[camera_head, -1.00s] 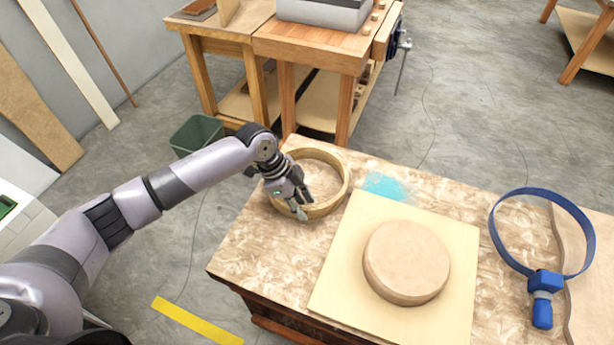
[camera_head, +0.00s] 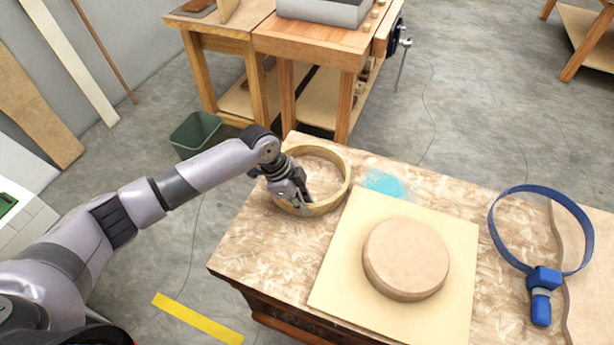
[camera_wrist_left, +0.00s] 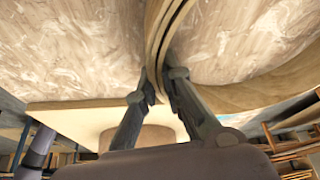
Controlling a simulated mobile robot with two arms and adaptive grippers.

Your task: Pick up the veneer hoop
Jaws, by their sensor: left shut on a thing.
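The veneer hoop (camera_head: 341,190) is a pale wooden ring lying on the back left part of the speckled worktable. My left gripper (camera_head: 302,207) is at the hoop's near-left wall, pointing down. In the left wrist view the hoop's layered wall (camera_wrist_left: 158,45) runs between the two fingers, and the gripper (camera_wrist_left: 158,88) is shut on it. The hoop still appears to rest on the table; I cannot see any gap beneath it. The fingers hide a short part of the wall. My right gripper is not in view.
A round wooden form (camera_head: 405,258) sits on a square pale board (camera_head: 335,290) right of the hoop. A blue strap clamp (camera_head: 541,285) lies at the right. A cyan patch (camera_head: 384,184) marks the tabletop. A green bin (camera_head: 196,133) stands on the floor behind.

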